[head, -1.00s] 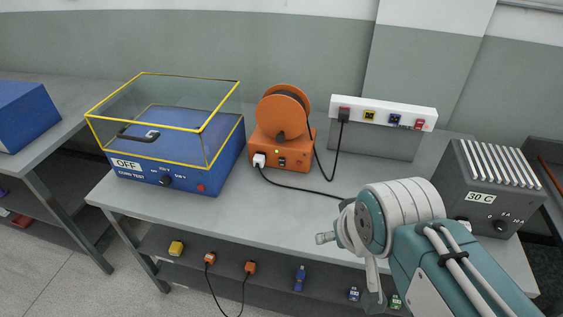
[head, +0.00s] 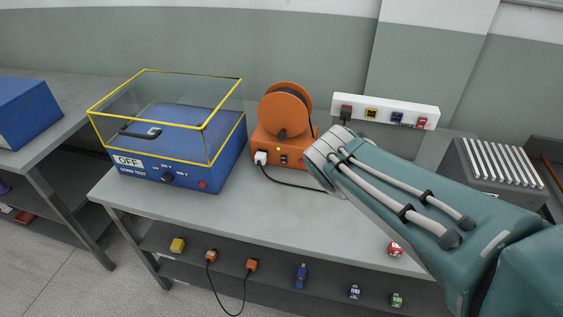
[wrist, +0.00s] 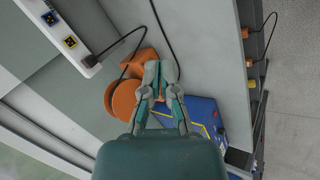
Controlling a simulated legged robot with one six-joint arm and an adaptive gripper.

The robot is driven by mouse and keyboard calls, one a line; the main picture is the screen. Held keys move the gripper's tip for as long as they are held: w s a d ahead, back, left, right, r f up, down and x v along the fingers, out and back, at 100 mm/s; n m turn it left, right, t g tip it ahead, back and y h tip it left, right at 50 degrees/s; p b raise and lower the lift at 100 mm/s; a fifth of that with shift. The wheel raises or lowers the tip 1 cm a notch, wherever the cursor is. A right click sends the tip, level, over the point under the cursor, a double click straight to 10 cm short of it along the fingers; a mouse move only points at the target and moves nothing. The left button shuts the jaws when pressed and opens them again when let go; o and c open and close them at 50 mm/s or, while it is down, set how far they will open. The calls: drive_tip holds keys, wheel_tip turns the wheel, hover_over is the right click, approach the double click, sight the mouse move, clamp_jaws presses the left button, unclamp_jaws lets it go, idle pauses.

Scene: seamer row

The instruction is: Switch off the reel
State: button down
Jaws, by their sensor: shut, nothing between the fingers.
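The orange reel (head: 286,112) stands on its orange box at the back of the grey bench. A small light and a dark switch (head: 283,160) show on the box front, beside a white plug (head: 261,157). The switch's setting is too small to read. In the wrist view the reel's disc (wrist: 124,101) is left of my fingers and part of its box is behind them. My gripper (wrist: 157,66) is shut and empty, its fingertips overlapping the box in that view. I cannot tell whether they touch it. In the head view my arm hides the gripper.
A blue tester (head: 175,165) marked OFF, with a clear yellow-edged cover, stands left of the reel. A white socket strip (head: 386,111) is on the wall behind. A black cable crosses the bench by the reel.

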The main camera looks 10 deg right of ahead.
sight(283, 160)
drive_tip(key=w+a+f+n+t+h, duration=0.1)
drive_tip(key=w+a+f+n, duration=0.15)
drive_tip(key=w+n, duration=0.4)
drive_tip(key=w+a+f+n+t+h, duration=0.1)
drive_tip(key=w+f+n, duration=0.3)
drive_tip(key=w+n, duration=0.3)
drive_tip(key=w+a+f+n+t+y, duration=0.2)
drive_tip(key=w+a+f+n, duration=0.6)
drive_tip(key=w+f+n, duration=0.1)
drive_tip(key=shift+w+f+n, duration=0.35)
drive_tip(key=shift+f+n, duration=0.1)
drive_tip(key=shift+f, duration=0.4)
drive_tip(key=x, duration=0.9)
drive_tip(key=shift+w+f, duration=0.15)
drive_tip(key=shift+w, duration=0.1)
drive_tip(key=w, duration=0.1)
drive_tip(key=w+d, duration=0.1)
drive_tip(key=w, duration=0.1)
drive_tip(key=shift+w+d, duration=0.1)
drive_tip(key=shift+d, duration=0.15)
drive_tip(key=shift+w+d+r, duration=0.15)
drive_tip(key=shift+w+r, duration=0.05)
drive_tip(key=shift+w, duration=0.2)
drive_tip(key=shift+w, duration=0.1)
